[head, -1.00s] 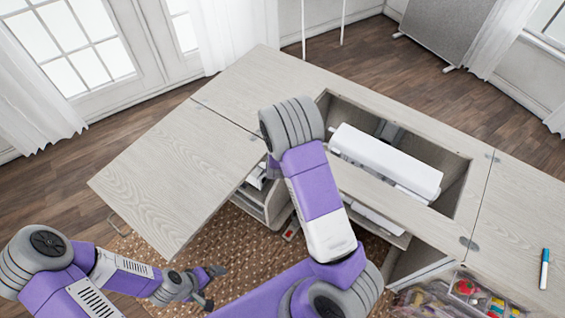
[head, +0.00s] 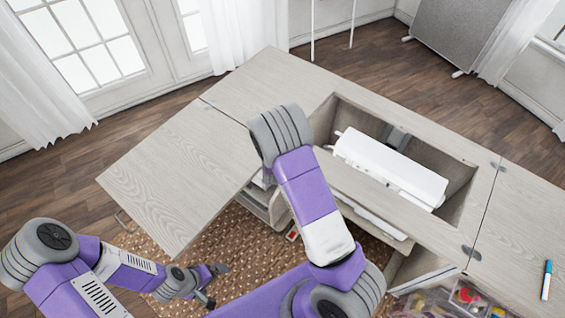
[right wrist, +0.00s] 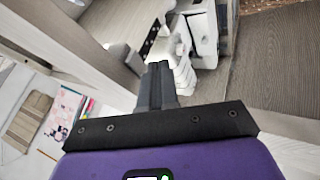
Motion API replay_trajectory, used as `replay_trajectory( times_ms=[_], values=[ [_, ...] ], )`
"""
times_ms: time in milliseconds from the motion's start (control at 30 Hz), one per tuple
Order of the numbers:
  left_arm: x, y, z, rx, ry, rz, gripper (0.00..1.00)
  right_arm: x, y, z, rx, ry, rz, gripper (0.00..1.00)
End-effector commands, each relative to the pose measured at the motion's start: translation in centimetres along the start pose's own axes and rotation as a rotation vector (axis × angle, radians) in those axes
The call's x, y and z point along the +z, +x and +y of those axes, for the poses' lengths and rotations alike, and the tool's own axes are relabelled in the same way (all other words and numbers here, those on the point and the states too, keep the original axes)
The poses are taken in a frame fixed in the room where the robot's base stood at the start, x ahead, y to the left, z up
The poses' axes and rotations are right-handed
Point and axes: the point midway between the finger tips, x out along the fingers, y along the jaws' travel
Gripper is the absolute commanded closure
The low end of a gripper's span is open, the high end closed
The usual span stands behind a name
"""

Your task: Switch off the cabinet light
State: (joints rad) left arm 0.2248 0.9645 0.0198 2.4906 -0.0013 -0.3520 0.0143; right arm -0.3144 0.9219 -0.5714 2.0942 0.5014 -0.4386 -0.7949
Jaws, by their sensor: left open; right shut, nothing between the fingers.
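The sewing cabinet (head: 190,150) has a pale wood top, with a white sewing machine (head: 390,165) lying in its well. In the head view my right arm crosses in front of the cabinet, and its gripper is hidden. In the right wrist view my right gripper (right wrist: 157,77) is shut and empty, pointing towards white parts (right wrist: 182,68) and a dark strip with dots (right wrist: 149,42) inside the cabinet. I cannot tell whether it touches anything. My left gripper (head: 213,286) is open and empty, low over the woven rug. I cannot make out the light or its switch.
A blue-and-white marker (head: 546,280) lies on the right leaf. A clear bin of colourful supplies (head: 465,298) is at the lower right. The woven rug (head: 235,245) lies below the left leaf. Patterned paper (right wrist: 65,112) shows at left in the right wrist view.

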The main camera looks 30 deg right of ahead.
Motion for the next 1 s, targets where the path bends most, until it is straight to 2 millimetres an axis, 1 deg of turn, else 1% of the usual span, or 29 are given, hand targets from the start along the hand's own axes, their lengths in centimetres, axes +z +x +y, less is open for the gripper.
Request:
replay_trajectory(
  times_ms=[33,67,100,300,400,500,600,700,1000],
  values=[
    [0.0,-0.7,0.2,0.000,0.000,0.000,0.00,-0.2,-0.8,-0.9,-0.002,-0.004,-0.001,1.00],
    [0.0,-0.9,0.3,0.000,0.000,0.000,0.00,-0.1,-1.1,-1.4,0.000,-0.003,-0.002,1.00],
    [0.1,-1.2,0.5,0.000,0.000,0.000,0.00,-0.3,-1.9,-1.6,0.002,0.000,0.000,1.00],
    [0.1,-2.6,1.0,0.000,0.000,0.000,0.00,-0.2,-6.7,-1.4,0.001,0.004,-0.001,1.00],
    [0.1,-3.2,1.2,0.000,0.000,0.000,0.00,-0.2,-8.5,-1.4,0.000,0.003,-0.002,1.00],
    [0.1,-3.6,1.3,0.000,0.000,0.000,0.00,-0.1,-9.8,-1.5,0.000,0.003,-0.003,1.00],
    [0.2,-3.8,1.4,0.000,0.000,0.000,0.00,-0.1,-10.6,-1.4,0.001,0.004,-0.003,1.00],
    [0.2,-3.8,1.4,0.000,0.000,0.000,0.00,0.0,-10.9,-1.5,0.001,0.003,-0.004,1.00],
    [0.2,-3.8,1.4,0.000,0.000,0.000,0.00,0.0,-10.9,-1.5,0.001,0.005,-0.004,1.00]
  ],
)
